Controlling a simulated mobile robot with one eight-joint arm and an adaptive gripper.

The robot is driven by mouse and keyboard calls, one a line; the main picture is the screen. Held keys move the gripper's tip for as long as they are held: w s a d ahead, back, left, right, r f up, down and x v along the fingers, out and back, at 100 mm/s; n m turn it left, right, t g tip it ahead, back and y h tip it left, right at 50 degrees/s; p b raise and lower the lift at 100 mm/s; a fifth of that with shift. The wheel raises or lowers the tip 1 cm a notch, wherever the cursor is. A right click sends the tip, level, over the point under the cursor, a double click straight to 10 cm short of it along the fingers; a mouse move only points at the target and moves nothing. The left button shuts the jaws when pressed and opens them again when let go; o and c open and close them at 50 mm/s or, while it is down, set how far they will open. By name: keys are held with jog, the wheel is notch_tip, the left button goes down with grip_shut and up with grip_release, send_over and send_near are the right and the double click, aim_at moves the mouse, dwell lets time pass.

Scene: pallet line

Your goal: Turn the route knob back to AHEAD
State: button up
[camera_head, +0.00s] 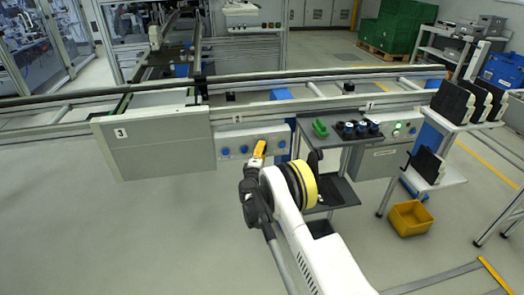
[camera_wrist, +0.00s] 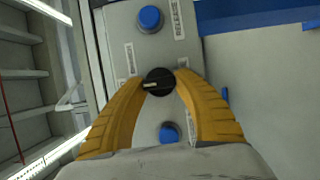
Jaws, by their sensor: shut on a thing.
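In the wrist view, the route knob (camera_wrist: 159,82) is a round black knob with a pale pointer line on a grey panel (camera_wrist: 120,22). The pointer line lies towards the left in that picture. My gripper (camera_wrist: 160,84) has its two yellow fingers closed around the knob, one on each side. In the head view my gripper (camera_head: 260,148) is at the control box (camera_head: 235,137) under the conveyor rail and hides the knob there.
A blue button (camera_wrist: 149,18) is above the knob and another blue button (camera_wrist: 169,132) is below it, between my fingers. In the head view a small grey cart (camera_head: 340,137) with dark parts stands to the right. A yellow bin (camera_head: 410,218) is on the floor.

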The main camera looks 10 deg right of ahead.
jog(key=o, duration=1.2)
jog(key=shift+d, duration=0.1)
jog(key=shift+c, duration=0.2)
jog(key=v, duration=1.2)
